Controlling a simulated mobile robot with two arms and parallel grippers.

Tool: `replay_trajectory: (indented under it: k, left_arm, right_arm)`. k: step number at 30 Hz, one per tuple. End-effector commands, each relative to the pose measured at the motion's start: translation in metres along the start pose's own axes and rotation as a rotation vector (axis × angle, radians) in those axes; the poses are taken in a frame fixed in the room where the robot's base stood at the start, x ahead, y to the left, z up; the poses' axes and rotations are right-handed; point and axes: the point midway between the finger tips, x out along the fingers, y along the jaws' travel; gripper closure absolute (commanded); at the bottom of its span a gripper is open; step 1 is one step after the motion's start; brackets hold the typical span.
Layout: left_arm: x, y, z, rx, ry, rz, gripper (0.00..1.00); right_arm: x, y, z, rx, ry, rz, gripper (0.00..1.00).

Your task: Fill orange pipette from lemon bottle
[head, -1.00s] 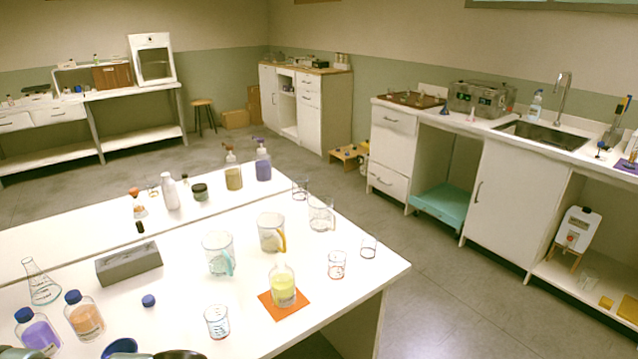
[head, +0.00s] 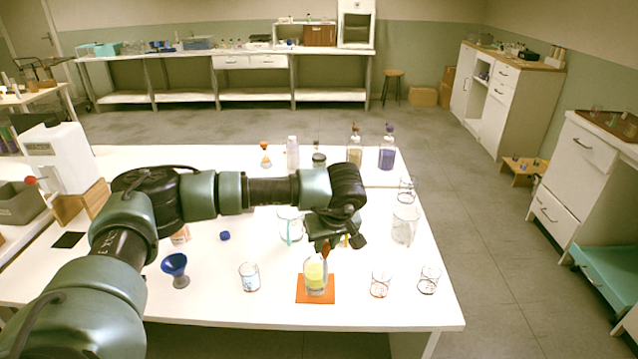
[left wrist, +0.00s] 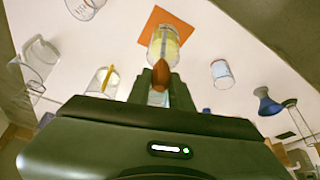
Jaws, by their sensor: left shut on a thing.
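The lemon bottle (head: 316,281), a clear bottle with yellow liquid, stands upright on an orange mat (head: 301,298) near the front of the white table. It also shows in the left wrist view (left wrist: 164,43). My left gripper (head: 331,243) is over the bottle, pointing down. It is shut on the orange pipette (head: 325,252), whose orange-brown bulb also shows between the fingers in the left wrist view (left wrist: 161,74). The pipette's lower part is hard to make out, so I cannot tell whether its tip is inside the bottle. My right gripper is not in view.
Glass beakers stand right of the mat (head: 381,283) and left of it (head: 249,277). A blue funnel (head: 175,266) stands further left. A larger beaker (head: 405,223) is behind. Bottles with brown (head: 355,152) and purple (head: 387,155) contents stand at the back.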

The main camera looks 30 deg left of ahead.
Motion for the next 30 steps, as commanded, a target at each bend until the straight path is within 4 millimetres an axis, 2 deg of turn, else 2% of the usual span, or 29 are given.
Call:
replay_trajectory:
  k: [1, 3, 6, 10, 15, 30]
  left_arm:
    - [-0.017, 0.002, -0.022, -0.074, 0.001, -0.028, 0.89]
    - [-0.030, 0.001, -0.042, -0.163, -0.001, -0.064, 0.89]
    - [-0.045, 0.000, -0.064, -0.267, -0.003, -0.108, 0.89]
    - [-0.061, -0.002, -0.082, -0.359, -0.005, -0.147, 0.89]
    - [-0.068, -0.004, -0.090, -0.408, -0.007, -0.169, 0.89]
    - [-0.070, -0.004, -0.090, -0.406, -0.006, -0.169, 0.89]
  right_arm:
    - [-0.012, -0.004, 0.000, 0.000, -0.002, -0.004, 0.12]
    - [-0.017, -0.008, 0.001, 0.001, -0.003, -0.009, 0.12]
    - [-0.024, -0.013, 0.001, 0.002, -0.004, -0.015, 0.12]
    - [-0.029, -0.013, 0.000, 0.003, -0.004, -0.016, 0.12]
    - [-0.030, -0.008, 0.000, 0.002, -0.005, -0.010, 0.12]
    - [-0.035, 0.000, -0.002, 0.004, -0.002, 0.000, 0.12]
